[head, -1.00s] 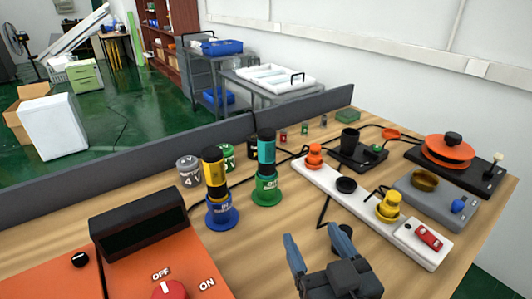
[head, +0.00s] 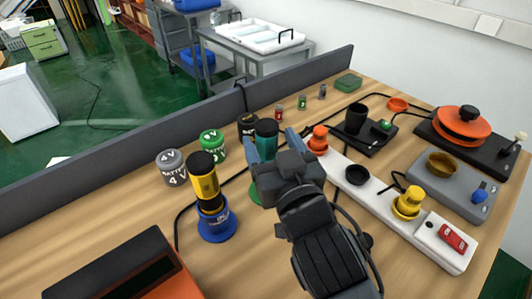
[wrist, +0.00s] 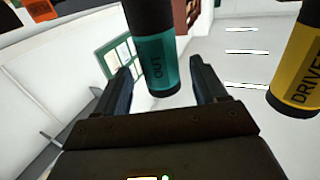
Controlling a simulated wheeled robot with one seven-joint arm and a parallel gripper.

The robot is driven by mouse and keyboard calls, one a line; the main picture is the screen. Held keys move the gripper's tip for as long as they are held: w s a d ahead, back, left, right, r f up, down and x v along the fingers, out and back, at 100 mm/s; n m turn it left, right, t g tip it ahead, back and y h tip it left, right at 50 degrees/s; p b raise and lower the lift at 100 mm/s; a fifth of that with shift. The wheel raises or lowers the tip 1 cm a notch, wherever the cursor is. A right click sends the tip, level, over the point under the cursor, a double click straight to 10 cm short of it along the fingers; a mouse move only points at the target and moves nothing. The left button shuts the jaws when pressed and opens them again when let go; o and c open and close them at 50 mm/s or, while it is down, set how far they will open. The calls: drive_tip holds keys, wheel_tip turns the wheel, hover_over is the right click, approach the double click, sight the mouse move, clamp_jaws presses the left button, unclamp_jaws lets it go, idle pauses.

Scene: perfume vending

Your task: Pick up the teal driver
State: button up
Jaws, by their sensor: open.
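The teal driver (head: 266,128) has a black top and stands upright, its lower part hidden behind my gripper. In the wrist view the teal driver (wrist: 158,68) shows the letters OUT and lies between my fingers. My gripper (head: 271,144) is open around it, a finger on each side. In the wrist view my gripper (wrist: 163,75) shows gaps between the fingers and the driver. The green holder (head: 254,193) below is mostly hidden by my gripper.
A yellow driver (head: 205,182) stands in a blue holder (head: 217,226) to the left; it also shows in the wrist view (wrist: 298,70). Batteries (head: 172,167) stand behind. A white power strip (head: 380,205) lies to the right. A grey partition (head: 120,145) edges the table.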

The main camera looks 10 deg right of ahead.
drive_tip(key=w, duration=0.2)
drive_tip(key=w+a+p, duration=0.1)
drive_tip(key=w, duration=0.1)
drive_tip(key=shift+w, duration=0.2)
clamp_jaws()
idle(0.5)
